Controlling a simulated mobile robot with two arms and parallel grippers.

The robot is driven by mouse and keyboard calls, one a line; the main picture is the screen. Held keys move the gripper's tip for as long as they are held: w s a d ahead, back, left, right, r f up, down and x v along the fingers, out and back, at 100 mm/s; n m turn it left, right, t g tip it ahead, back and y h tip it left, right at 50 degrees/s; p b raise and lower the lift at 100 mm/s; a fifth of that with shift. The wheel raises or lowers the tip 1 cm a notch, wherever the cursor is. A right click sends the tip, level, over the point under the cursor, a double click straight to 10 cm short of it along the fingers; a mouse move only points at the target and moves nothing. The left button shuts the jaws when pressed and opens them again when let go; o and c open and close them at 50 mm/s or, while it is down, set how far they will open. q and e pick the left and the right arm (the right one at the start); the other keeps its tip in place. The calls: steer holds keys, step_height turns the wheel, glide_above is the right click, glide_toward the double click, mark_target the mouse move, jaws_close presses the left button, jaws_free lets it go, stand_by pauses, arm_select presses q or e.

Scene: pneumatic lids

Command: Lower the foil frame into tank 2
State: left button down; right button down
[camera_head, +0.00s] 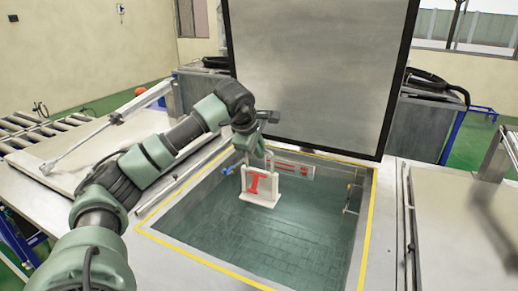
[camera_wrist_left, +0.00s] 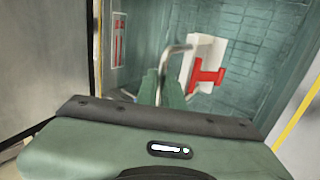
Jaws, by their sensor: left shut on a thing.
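The foil frame (camera_head: 260,187), a white plate with a red I-shaped part, hangs upright below my left gripper (camera_head: 262,154). My left gripper is shut on its metal handle. In the left wrist view the handle rises between the green fingers (camera_wrist_left: 163,92), and the frame (camera_wrist_left: 208,66) shows beyond them. The frame is over the open tank (camera_head: 369,232), which has a yellow-marked rim and a tiled, teal interior. I cannot tell how deep its lower edge sits, or read a tank number. My right gripper is not in view.
The tank's large grey lid (camera_head: 318,70) stands raised behind the opening. A red and white label plate (camera_head: 298,168) is on the far inner wall, with a blue fitting (camera_head: 229,170) to its left. Closed lids flank the tank (camera_head: 100,150) on the left and right (camera_head: 465,230).

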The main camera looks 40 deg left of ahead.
arm_select(q)
step_height(320, 180, down, 4)
steer(key=p, duration=0.5)
steer(key=shift+s+f, duration=0.1)
steer(key=shift+f, duration=0.05)
steer(key=shift+d+f, duration=0.1)
steer(key=shift+f, duration=0.5)
steer(key=b, duration=0.3)
glide_above(260, 197)
steer(key=shift+s+f, duration=0.15)
steer(key=shift+f, duration=2.2)
steer(key=shift+f+b, duration=2.05)
steer(key=shift+f, duration=1.65)
step_height(260, 197, down, 11)
steer(key=b, duration=0.9)
steer(key=shift+b, duration=0.3)
steer(key=shift+f+b, duration=0.65)
steer(key=shift+f, duration=0.1)
steer(key=c, duration=1.5)
jaws_free()
steer(key=shift+o, duration=0.2)
